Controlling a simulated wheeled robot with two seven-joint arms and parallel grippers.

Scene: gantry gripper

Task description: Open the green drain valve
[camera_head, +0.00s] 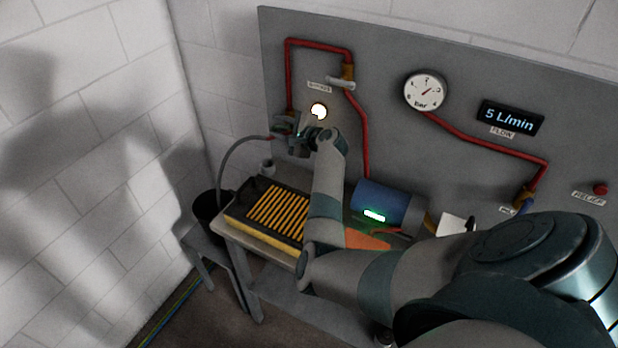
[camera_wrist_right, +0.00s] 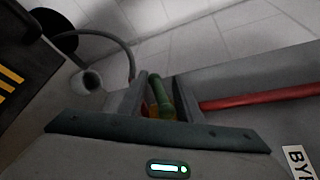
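My right gripper (camera_head: 283,126) is at the left side of the grey panel, by the lower end of the left red pipe. In the right wrist view the green valve handle (camera_wrist_right: 162,103) stands between the two fingers of this gripper (camera_wrist_right: 160,92). A small orange-yellow part shows at the handle's base. I cannot tell whether the fingers press on the handle or only stand around it. In the head view the gripper and wrist hide the green handle. My left gripper is out of view.
A grey hose (camera_head: 228,157) curves down beside the gripper to a dark bucket (camera_head: 207,222). A table below holds a yellow-and-black slatted box (camera_head: 240,222) and a blue cylinder (camera_head: 383,204). The panel (camera_head: 440,160) carries red pipes, a gauge (camera_head: 425,91) and a flow display (camera_head: 510,117) reading 5 L/min.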

